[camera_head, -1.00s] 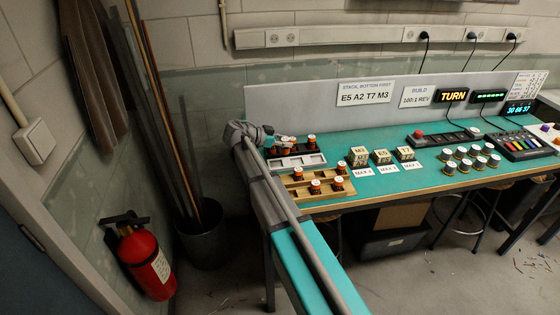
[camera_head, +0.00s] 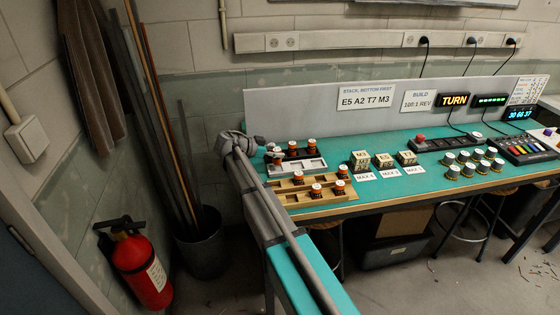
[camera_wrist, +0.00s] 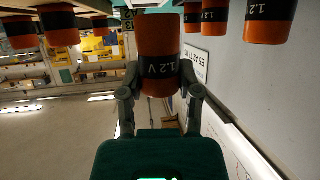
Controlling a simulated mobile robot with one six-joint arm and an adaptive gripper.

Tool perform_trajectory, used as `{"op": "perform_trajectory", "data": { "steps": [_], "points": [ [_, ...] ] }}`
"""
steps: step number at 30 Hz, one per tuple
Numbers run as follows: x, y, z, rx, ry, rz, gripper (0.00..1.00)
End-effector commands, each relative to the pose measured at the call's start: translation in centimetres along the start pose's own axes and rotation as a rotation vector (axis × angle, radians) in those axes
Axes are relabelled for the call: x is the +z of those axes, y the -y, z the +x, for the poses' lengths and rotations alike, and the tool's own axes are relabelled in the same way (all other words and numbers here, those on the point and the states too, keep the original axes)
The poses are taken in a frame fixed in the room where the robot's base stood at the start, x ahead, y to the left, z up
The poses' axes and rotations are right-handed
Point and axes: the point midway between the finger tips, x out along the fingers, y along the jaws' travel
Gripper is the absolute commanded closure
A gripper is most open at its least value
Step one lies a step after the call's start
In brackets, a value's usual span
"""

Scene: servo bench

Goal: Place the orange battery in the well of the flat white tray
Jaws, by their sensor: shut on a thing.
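My gripper (camera_wrist: 158,82) is shut on an orange battery (camera_wrist: 157,38) with a black band marked 1.2 V; its fingers grip both sides. In the head view my gripper (camera_head: 264,147) is small at the bench's left end, with an orange, white-topped battery (camera_head: 277,156) beside it, apparently the held one. The flat white tray (camera_head: 312,173) lies just right of and in front of it. The tray's recesses look empty, but its left end is partly hidden. Whether the held battery touches the tray cannot be told.
Several batteries stand behind the tray in a dark rack (camera_head: 301,154). A wooden rack (camera_head: 325,196) with more batteries lies in front. Lettered blocks (camera_head: 384,161) stand to the right. A grey back panel (camera_head: 300,112) closes the rear.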

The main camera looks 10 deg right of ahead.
Motion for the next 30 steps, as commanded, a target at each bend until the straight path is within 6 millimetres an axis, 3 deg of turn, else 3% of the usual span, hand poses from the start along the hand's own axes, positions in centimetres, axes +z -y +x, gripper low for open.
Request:
{"op": "perform_trajectory", "data": {
  "steps": [12, 29, 30],
  "points": [
    [3.2, 0.2, 1.0, 0.0, 0.0, 0.0, 1.0],
    [3.6, 0.2, 1.2, 0.0, 0.0, 0.0, 1.0],
    [3.5, 0.2, 1.2, 0.0, 0.0, 0.0, 0.52]
  ]
}}
